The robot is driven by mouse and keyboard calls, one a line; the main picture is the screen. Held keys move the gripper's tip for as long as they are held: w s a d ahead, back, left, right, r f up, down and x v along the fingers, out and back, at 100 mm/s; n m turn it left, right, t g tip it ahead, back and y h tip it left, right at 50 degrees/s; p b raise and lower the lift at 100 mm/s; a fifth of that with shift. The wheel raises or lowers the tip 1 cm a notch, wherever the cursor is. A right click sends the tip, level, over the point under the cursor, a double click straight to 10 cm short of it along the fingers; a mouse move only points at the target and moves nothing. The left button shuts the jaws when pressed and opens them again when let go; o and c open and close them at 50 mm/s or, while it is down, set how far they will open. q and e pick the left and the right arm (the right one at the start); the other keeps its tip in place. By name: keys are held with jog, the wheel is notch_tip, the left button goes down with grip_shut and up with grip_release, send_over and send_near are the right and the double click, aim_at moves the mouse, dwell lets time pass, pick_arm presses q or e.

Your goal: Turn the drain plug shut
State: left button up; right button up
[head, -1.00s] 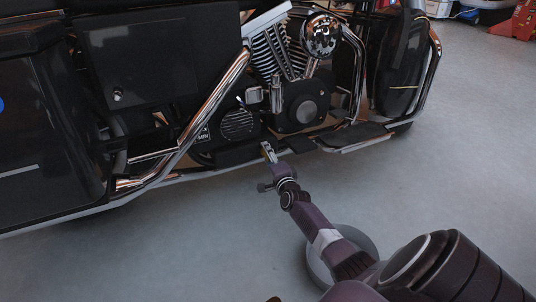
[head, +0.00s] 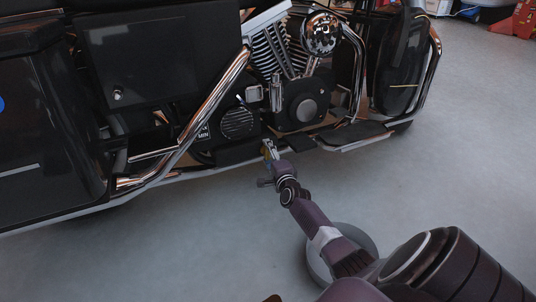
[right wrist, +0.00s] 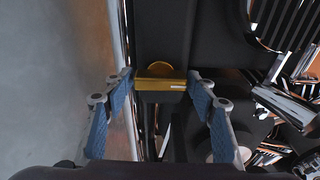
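The drain plug (right wrist: 160,83) is a brass-coloured bar with a rounded part behind it, under the motorcycle's dark engine. In the right wrist view it lies across the picture between my right gripper's fingertips (right wrist: 160,76). The blue-padded fingers meet its two ends, one on each side, with no clear gap. In the head view my right gripper (head: 269,150) is at the low edge of the motorcycle (head: 237,122), below the engine; the plug is too small there to tell from the fingers. My left gripper is not in view.
A chrome bar (head: 212,100) slants down left of my right gripper. A dark footboard (head: 355,134) sticks out to its right. The low frame rail (head: 190,174) runs close by. The grey floor (head: 180,240) in front is clear.

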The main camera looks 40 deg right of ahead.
jog(key=shift+o, duration=0.9)
jog(key=shift+s, duration=0.1)
jog(key=shift+s+a, duration=0.4)
jog(key=shift+s, duration=0.05)
jog(key=v, duration=0.6)
jog(key=shift+s, duration=0.15)
jog(key=shift+d+r, duration=0.1)
